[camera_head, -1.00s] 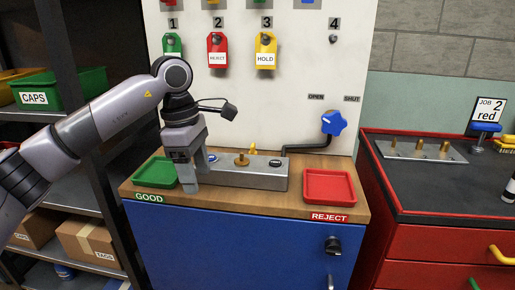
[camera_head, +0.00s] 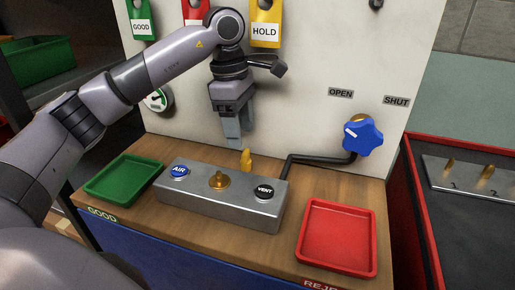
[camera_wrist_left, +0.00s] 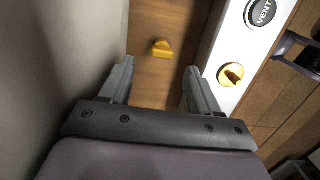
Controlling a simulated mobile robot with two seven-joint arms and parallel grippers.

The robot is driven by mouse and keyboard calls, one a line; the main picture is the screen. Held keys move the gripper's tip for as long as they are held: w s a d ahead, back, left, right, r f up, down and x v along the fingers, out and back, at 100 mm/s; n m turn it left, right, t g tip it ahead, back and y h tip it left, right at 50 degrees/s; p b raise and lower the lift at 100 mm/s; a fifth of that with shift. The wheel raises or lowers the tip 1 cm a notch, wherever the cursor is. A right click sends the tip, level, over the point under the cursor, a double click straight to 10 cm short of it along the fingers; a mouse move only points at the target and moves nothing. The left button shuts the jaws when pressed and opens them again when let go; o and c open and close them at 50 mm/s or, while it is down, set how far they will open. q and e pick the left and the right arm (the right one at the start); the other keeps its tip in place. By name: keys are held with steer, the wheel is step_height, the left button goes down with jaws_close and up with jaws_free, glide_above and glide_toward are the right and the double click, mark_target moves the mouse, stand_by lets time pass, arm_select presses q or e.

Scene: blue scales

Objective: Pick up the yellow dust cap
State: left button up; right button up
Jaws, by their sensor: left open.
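The yellow dust cap (camera_head: 246,160) stands on the wooden bench top behind the grey metal block (camera_head: 190,200), which hides its foot in the head view. In the left wrist view the cap (camera_wrist_left: 162,48) lies on bare wood, between and beyond my fingertips. My left gripper (camera_head: 238,136) is open and empty, pointing down above and just left of the cap in the head view. In the wrist view its fingers (camera_wrist_left: 158,72) are apart, with nothing between them. A brass fitting (camera_head: 219,181) sits on the block. My right gripper is not in view.
The block carries a blue AIR button (camera_head: 180,171) and a black VENT button (camera_head: 265,191). A green tray (camera_head: 124,179) stands left and a red tray (camera_head: 337,237) right. A pipe with a blue valve handle (camera_head: 360,137) is at the right; a white panel (camera_head: 300,90) stands close behind.

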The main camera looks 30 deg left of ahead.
mark_target(245, 151)
arm_select(q)
steer(key=shift+w+f, duration=0.15)
steer(key=shift+f, duration=0.15)
steer(key=f, duration=0.4)
steer(key=d+f, duration=0.1)
steer(key=f, duration=0.1)
steer(key=shift+f, duration=0.2)
steer(key=c, duration=1.1)
